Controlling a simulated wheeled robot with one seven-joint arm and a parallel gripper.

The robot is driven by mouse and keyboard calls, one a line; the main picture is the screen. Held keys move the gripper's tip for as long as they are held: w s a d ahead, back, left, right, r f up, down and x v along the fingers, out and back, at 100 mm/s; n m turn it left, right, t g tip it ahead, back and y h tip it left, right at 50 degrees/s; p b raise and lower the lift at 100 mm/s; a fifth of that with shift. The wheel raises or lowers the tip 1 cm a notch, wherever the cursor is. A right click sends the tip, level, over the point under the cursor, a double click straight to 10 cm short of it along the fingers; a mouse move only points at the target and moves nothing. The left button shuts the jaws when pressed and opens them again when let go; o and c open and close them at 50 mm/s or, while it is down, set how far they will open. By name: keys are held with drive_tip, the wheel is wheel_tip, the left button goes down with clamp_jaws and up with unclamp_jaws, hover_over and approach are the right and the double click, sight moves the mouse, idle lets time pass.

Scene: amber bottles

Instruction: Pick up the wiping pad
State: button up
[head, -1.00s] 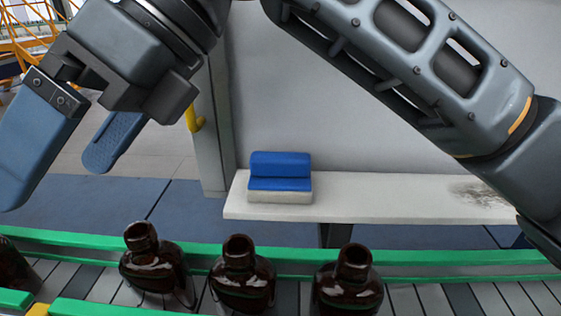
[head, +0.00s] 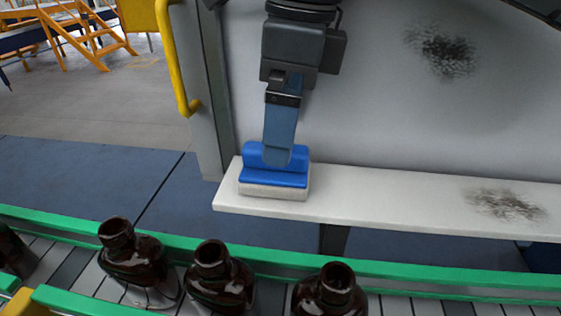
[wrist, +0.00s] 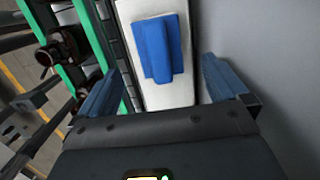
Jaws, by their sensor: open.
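The wiping pad (head: 262,178) has a blue top with a raised blue handle block and a pale base. It rests on the white ledge (head: 370,198) near its left end. My gripper (head: 277,160) points down over the pad, and its near finger hides part of the handle in the head view. In the wrist view the pad (wrist: 158,50) lies ahead, between the lines of the two open blue fingers (wrist: 160,67). The gap between them is empty, and I see no contact with the pad.
Several brown bottles (head: 221,281) stand on the conveyor with green rails (head: 400,275) in front of the ledge. A grey wall (head: 375,130) rises behind the ledge. Dark smudges mark the wall (head: 442,52) and the ledge (head: 505,205). A yellow handle (head: 172,60) is at left.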

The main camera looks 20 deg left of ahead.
drive_tip(key=f, duration=0.2)
drive_tip(key=a+f+p, duration=0.1)
drive_tip(key=f, duration=0.1)
drive_tip(key=f+p, duration=0.1)
drive_tip(key=f, duration=0.2)
drive_tip(key=shift+s+a, duration=0.15)
drive_tip(key=shift+c, duration=0.5)
drive_tip(key=c, duration=1)
drive_tip(key=shift+r, duration=0.15)
drive_tip(key=shift+r+b, duration=0.4)
drive_tip(key=shift+r, duration=0.2)
wheel_tip(320, 180, up, 2)
drive_tip(key=shift+r+b, duration=0.1)
drive_tip(key=shift+b, duration=0.25)
drive_tip(key=s+d+b, duration=0.2)
drive_tip(key=d, duration=0.6)
drive_tip(key=s+d+b, duration=0.2)
drive_tip(key=s+d, duration=0.1)
drive_tip(key=d, duration=0.6)
drive_tip(key=shift+s, duration=0.15)
